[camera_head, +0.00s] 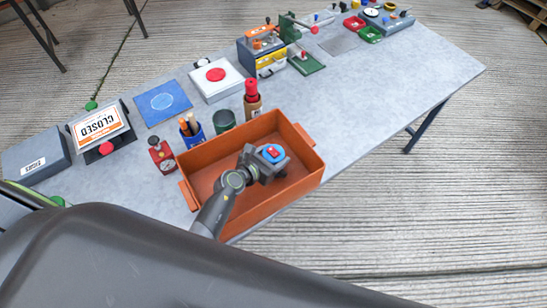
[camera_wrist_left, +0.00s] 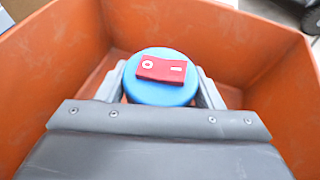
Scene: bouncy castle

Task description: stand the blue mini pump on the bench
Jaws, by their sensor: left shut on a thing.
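The blue mini pump (camera_head: 266,155) is round and blue with a red rocker switch on top. It is in the orange crate (camera_head: 294,128) on the grey bench (camera_head: 349,99). My left gripper (camera_head: 272,162) reaches into the crate and is shut on the pump, with one finger on each side. In the left wrist view the pump (camera_wrist_left: 160,91) sits between the fingers of the gripper (camera_wrist_left: 161,97), red switch facing the camera. The pump's lower part is hidden, so I cannot tell whether it touches the crate floor. My right gripper is not in view.
Around the crate stand a red gauge (camera_head: 162,155), a blue cup of tools (camera_head: 192,131), a dark green cup (camera_head: 224,121) and a red-capped bottle (camera_head: 252,100). The bench is clear right of the crate.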

